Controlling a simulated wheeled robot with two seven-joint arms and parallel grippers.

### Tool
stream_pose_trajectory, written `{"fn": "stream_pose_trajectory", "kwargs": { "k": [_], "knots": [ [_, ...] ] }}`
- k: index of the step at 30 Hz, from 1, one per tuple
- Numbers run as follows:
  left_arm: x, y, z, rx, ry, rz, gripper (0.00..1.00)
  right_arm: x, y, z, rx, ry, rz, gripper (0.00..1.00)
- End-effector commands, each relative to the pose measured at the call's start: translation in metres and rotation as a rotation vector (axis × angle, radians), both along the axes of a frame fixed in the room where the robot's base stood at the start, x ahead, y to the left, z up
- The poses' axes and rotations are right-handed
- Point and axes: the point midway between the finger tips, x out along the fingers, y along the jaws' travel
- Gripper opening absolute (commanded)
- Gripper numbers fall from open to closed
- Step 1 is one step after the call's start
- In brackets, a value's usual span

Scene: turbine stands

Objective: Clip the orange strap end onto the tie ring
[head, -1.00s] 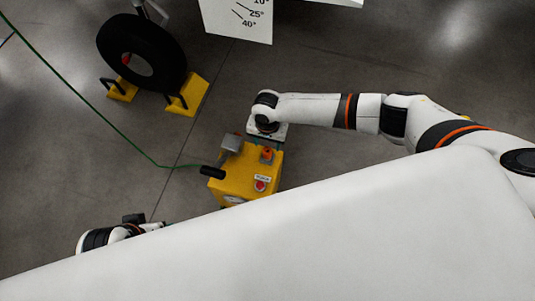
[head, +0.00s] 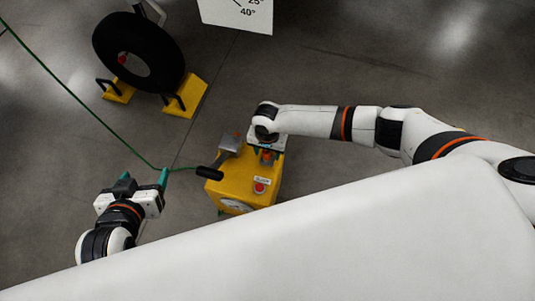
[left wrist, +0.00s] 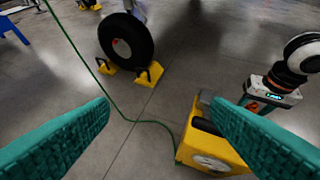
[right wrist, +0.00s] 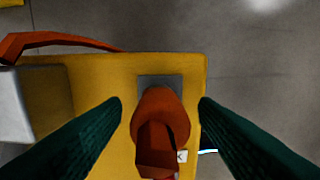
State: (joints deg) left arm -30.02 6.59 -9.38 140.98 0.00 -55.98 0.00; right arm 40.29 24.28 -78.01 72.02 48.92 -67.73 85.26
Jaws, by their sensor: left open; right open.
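A yellow box (head: 235,188) stands on the floor. An orange-red piece (right wrist: 160,115) rises from a grey plate on its top, between the fingers of my right gripper (right wrist: 160,103), which is open with a gap on both sides. In the head view the piece (head: 267,157) is partly under that gripper. A curved orange-red band (right wrist: 60,40) crosses the box's edge in the right wrist view; I cannot tell whether it is the strap. No tie ring is clearly visible. My left gripper (head: 144,178) is open and empty, left of the box.
A grey block (head: 229,145) sits on the box. A black wheel (head: 138,52) with yellow chocks (head: 187,95) stands at the back left. The floor at right is clear.

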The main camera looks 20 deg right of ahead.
Motion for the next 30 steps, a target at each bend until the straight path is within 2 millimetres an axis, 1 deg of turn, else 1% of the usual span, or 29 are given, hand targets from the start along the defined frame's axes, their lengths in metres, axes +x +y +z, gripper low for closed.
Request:
{"fn": "stream_pose_trajectory", "kwargs": {
  "k": [14, 30],
  "knots": [
    [0.002, -0.001, 0.002, -0.003, -0.014, -0.001, 0.72, 0.000, 0.000, -0.002, 0.000, 0.000, 0.000, 0.55],
    [-0.012, 0.005, -0.009, 0.021, 0.093, 0.008, 0.72, -0.001, 0.000, -0.002, 0.000, 0.001, 0.000, 0.55]
  ]
}}
